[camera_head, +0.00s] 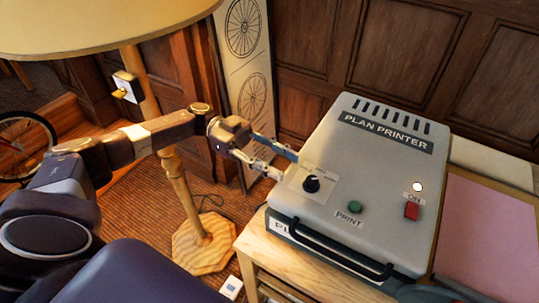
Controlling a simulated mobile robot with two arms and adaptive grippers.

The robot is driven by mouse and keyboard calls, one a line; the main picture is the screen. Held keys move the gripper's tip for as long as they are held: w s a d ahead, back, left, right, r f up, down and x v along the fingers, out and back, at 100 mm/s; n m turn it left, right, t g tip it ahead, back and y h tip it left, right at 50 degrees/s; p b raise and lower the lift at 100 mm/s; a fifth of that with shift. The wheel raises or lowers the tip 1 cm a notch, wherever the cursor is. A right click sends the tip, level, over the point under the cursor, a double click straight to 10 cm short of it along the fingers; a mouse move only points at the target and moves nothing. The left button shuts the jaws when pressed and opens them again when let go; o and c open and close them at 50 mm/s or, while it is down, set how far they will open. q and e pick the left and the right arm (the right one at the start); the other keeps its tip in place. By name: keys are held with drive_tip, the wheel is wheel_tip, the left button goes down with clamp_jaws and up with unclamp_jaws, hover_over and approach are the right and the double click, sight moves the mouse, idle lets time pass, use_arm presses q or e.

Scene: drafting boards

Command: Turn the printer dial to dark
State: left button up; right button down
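The plan printer (372,190) is a grey box with a "PLAN PRINTER" label, standing on a wooden table. Its dial (312,184) is a black knob on a pale plate at the left of the top; the markings and the pointer's setting are too small to read. My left gripper (289,168) is open and empty, its two fingers apart, just up and left of the dial, at the printer's left edge. I see no contact with the knob. My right gripper does not show.
On the printer are a green print button (355,207), a red switch (411,210) and a lit lamp (417,187). A black handle bar (325,252) runs along the front. A lamp shade (100,22) hangs over the upper left. A pink sheet (485,235) lies at right.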

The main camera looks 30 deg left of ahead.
use_arm(q)
drive_tip(key=shift+w+a, duration=0.15)
drive_tip(key=shift+a, duration=0.8)
drive_tip(key=shift+w+a, duration=0.1)
drive_tip(key=shift+a, duration=0.8)
drive_tip(key=shift+s+f, duration=0.1)
drive_tip(key=shift+s, duration=0.05)
